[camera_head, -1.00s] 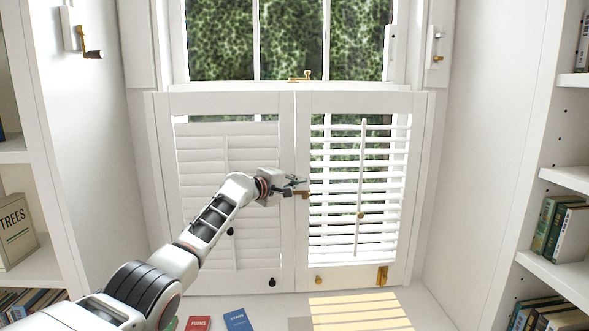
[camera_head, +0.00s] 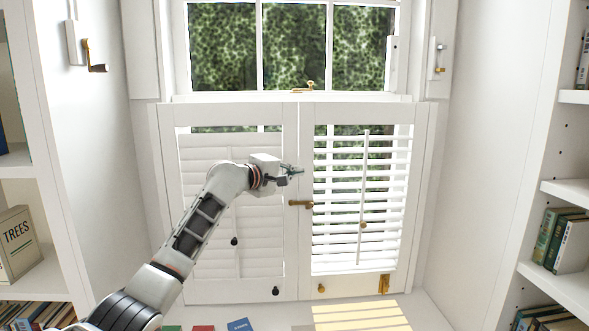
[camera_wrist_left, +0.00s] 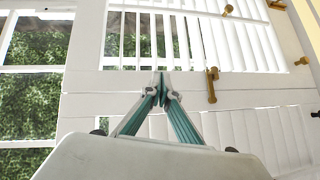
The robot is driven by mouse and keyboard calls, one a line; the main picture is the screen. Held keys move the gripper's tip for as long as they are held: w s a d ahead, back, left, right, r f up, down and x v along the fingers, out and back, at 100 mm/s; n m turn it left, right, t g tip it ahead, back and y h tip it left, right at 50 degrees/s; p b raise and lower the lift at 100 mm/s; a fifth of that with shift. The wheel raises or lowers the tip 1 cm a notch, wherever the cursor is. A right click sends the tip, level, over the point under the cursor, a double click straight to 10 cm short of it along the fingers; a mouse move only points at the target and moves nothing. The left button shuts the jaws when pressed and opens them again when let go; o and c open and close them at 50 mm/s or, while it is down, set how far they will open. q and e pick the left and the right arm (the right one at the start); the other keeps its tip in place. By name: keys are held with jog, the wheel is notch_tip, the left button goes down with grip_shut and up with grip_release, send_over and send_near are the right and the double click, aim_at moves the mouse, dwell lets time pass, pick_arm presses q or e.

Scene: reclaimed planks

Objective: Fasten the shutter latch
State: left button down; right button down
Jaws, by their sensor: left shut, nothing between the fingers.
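The brass shutter latch (camera_head: 301,204) lies about level across the seam between the left shutter (camera_head: 291,240) and the right shutter (camera_head: 306,250). It also shows in the left wrist view (camera_wrist_left: 212,86), to the right of the fingertips. Both shutters look closed against the window. The left one has its slats nearly shut, the right one has them open. My left gripper (camera_head: 296,170) is shut and empty, above the latch and apart from it. Its teal fingers meet in the left wrist view (camera_wrist_left: 163,92). Whether the latch sits in a keeper is too small to tell. My right gripper is out of view.
Brass knobs sit on the right shutter (camera_head: 363,225), with a brass fitting (camera_head: 384,284) low on it. Dark knobs (camera_head: 275,291) sit on the left one. Another brass catch (camera_head: 303,87) is on the sash above. Bookshelves flank both sides; books (camera_head: 239,325) lie on the sill.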

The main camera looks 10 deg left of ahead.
pick_arm(q)
jog(key=shift+s+r, duration=0.9)
jog(key=shift+s, duration=0.05)
jog(key=s+f+m+g+y, duration=0.1)
jog(key=s+f+m, duration=0.15)
jog(key=f, duration=0.95)
jog(key=s+f+m+y, duration=0.1)
jog(key=s+f, duration=0.2)
jog(key=f, duration=1)
jog(key=s+a+f+m+y, duration=0.1)
jog(key=s+f, duration=0.5)
jog(key=f, duration=0.3)
jog(key=s+a+f+m, duration=0.1)
jog(key=s+f+m, duration=0.1)
jog(key=s+f, duration=0.55)
jog(key=s+a+f+m+g, duration=0.1)
jog(key=s+f+m, duration=0.1)
jog(key=s+f, duration=0.4)
jog(key=s+f+m+g+y, duration=0.1)
jog(key=s+f+m, duration=0.2)
jog(key=s, duration=1.3)
jog(key=s+a+f+m+y, duration=0.1)
jog(key=s+f+m, duration=0.2)
jog(key=s+f, duration=0.5)
jog(key=s, duration=0.3)
jog(key=shift+s+a+f+g, duration=0.3)
jog(key=shift+s+f+g, duration=0.05)
jog(key=shift+f+g, duration=0.05)
